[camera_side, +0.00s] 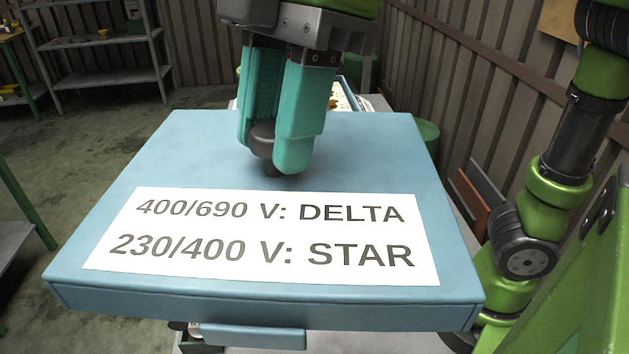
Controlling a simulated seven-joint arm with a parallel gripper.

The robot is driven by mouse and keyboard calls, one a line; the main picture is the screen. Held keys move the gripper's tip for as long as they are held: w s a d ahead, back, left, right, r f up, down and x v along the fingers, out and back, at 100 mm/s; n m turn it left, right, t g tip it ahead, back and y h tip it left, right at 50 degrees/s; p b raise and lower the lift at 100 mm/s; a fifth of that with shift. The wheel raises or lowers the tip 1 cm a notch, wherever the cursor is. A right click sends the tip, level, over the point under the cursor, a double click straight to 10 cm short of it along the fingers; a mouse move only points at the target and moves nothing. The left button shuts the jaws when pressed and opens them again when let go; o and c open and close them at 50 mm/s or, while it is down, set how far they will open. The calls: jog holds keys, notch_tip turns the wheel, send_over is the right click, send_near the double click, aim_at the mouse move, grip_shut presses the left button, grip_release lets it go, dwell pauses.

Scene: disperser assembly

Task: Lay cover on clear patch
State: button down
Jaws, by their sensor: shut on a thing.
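The cover (390,160) is a broad light-blue panel with a white label reading "400/690 V: DELTA" and "230/400 V: STAR". It fills the middle of the side view and looks close to level. A dark round knob (263,138) stands on its top behind the label. My gripper (275,145), with teal fingers pointing down, is shut on this knob. The cover hides most of what lies below it, so I cannot see a clear patch or tell the gap beneath the cover.
A light-blue part (255,337) shows under the cover's front edge. Behind the cover, a tray-like thing with small parts (345,97) is partly visible. Metal shelving (100,45) stands at the back left. A green round container (427,135) is behind the cover's right side.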

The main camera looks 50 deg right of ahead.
aim_at(286, 207)
jog(key=s+a, duration=0.1)
jog(key=s+a+n, duration=0.1)
jog(key=s, duration=0.1)
jog(key=shift+s+n, duration=0.1)
jog(key=shift+n, duration=0.2)
jog(key=shift+f, duration=0.55)
notch_tip(286, 207, down, 36)
jog(key=shift+a+r, duration=0.1)
jog(key=shift+r, duration=0.05)
jog(key=c, duration=0.8)
grip_release()
jog(key=shift+o, duration=0.2)
